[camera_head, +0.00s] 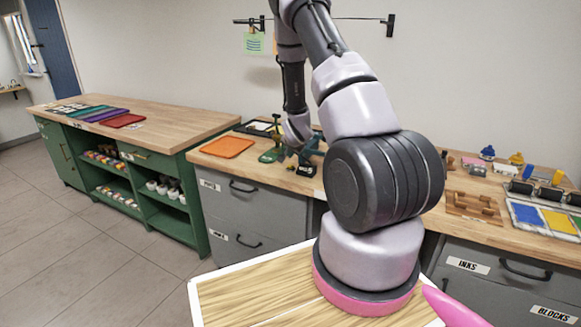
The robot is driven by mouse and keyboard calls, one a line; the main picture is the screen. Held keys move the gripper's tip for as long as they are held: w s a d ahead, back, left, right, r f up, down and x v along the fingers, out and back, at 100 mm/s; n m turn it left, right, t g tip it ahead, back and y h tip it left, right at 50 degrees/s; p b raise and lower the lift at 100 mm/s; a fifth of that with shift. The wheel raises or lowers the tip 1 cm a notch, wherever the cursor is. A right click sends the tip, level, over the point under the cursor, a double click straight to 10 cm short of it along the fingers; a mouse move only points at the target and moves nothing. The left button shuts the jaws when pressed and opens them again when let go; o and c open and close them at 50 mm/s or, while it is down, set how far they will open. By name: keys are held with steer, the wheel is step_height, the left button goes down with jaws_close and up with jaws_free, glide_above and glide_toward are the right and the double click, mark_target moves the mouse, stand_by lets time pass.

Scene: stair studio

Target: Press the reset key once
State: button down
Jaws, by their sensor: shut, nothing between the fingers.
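My arm rises in the middle of the camera_head view and bends down toward the back bench. My gripper (291,150) is at its far end, low over the bench, small and hard to make out. It is shut and empty. A small dark device with a pale label (303,170) stands on the bench just right of and below it. I cannot make out a reset key on it, nor whether my gripper touches it. A green tool (272,154) sits to the left of my gripper.
An orange tray (227,147) lies on the wooden bench (213,162) left of the tools. Wooden blocks (473,204) and a paint tray (545,219) lie to the right. A green cabinet (181,210) stands at left. The tiled floor (80,262) is clear.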

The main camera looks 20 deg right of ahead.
mark_target(290, 169)
steer(key=shift+f, duration=0.9)
steer(key=shift+f, duration=0.1)
stand_by(1.3)
steer(key=shift+f, duration=0.25)
steer(key=shift+f, duration=0.5)
stand_by(0.6)
stand_by(0.4)
steer(key=shift+r, duration=0.9)
steer(key=shift+r, duration=2.5)
